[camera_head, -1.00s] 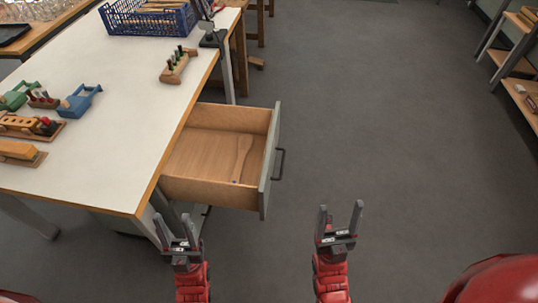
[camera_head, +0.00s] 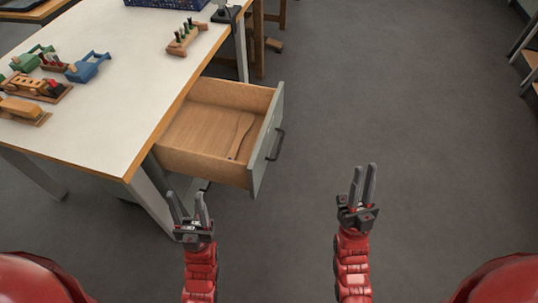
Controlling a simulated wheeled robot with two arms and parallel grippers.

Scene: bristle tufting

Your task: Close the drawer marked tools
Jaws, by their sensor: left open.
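A drawer (camera_head: 180,162) stands pulled out from the right side of the white-topped table. Its front panel is grey with a dark bar handle (camera_head: 277,145) on the outside, and no marking on it is readable from here. A wooden paddle-shaped tool (camera_head: 241,134) lies inside the drawer. My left gripper (camera_head: 189,209) is open and empty, below the drawer's near corner in the picture. My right gripper (camera_head: 364,182) is open and empty, to the right of the drawer front and apart from it.
The white table (camera_head: 95,120) holds a blue toy piece (camera_head: 88,67), a wooden rack with pegs (camera_head: 185,38) and a blue crate (camera_head: 165,3). Shelving (camera_head: 530,60) stands at the far right. The grey floor right of the drawer is clear.

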